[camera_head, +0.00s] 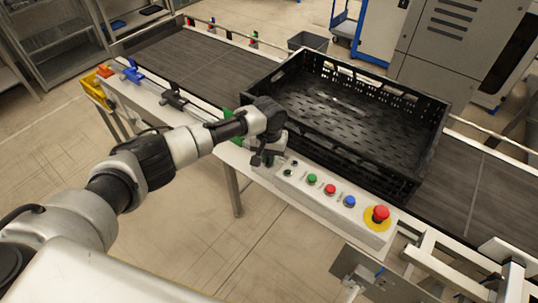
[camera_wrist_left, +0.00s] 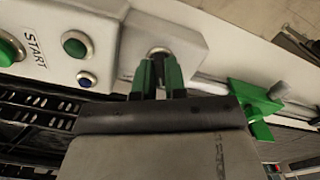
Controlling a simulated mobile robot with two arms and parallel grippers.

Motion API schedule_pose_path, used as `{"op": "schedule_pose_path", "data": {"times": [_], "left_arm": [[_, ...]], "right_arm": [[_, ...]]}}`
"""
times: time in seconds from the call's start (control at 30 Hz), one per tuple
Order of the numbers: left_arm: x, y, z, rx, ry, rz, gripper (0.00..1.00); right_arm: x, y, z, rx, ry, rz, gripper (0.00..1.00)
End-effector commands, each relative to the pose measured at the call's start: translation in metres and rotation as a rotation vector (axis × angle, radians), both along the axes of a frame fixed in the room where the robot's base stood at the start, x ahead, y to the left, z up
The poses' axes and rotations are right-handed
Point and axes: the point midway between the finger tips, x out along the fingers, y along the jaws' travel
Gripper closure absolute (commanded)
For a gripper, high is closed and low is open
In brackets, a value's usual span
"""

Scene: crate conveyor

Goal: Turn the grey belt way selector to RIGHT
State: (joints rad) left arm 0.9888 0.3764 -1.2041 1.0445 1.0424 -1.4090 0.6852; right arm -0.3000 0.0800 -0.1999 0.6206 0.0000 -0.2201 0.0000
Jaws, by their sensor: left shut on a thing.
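The white control panel (camera_head: 338,212) runs along the front side of the conveyor. My left gripper (camera_head: 262,160) is at the panel's left end. In the left wrist view its green fingers (camera_wrist_left: 158,78) are shut on the selector. The selector's knob is mostly hidden between the fingers, and only its silvery collar (camera_wrist_left: 159,52) shows at their tips. I cannot read which way the knob points, and no LEFT or RIGHT label is readable. My right gripper is in neither view.
A black crate (camera_head: 436,112) stands on the dark belt (camera_head: 187,64) just behind the panel. Near the gripper are a green button (camera_head: 311,179), a red button (camera_head: 330,189), a blue button (camera_head: 349,201) and a red emergency stop (camera_head: 380,213). A green clamp (camera_wrist_left: 256,107) sits on the rail beside the panel.

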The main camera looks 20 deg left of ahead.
Motion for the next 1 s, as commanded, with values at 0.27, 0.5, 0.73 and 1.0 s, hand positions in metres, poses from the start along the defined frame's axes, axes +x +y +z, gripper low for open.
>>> {"op": "schedule_pose_path", "data": {"times": [0.27,0.5,0.73,1.0], "left_arm": [[-0.001,-0.001,0.001,-0.001,0.002,-0.224,1.0],[-0.001,-0.001,0.001,-0.001,0.003,-0.452,1.0],[0.0,0.0,0.001,-0.001,0.001,-0.655,1.0],[0.0,0.0,0.0,-0.001,0.001,-0.835,1.0]], "right_arm": [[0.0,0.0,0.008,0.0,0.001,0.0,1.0],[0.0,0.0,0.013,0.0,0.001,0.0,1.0],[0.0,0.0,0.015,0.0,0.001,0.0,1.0],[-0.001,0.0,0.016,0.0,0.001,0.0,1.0]]}}
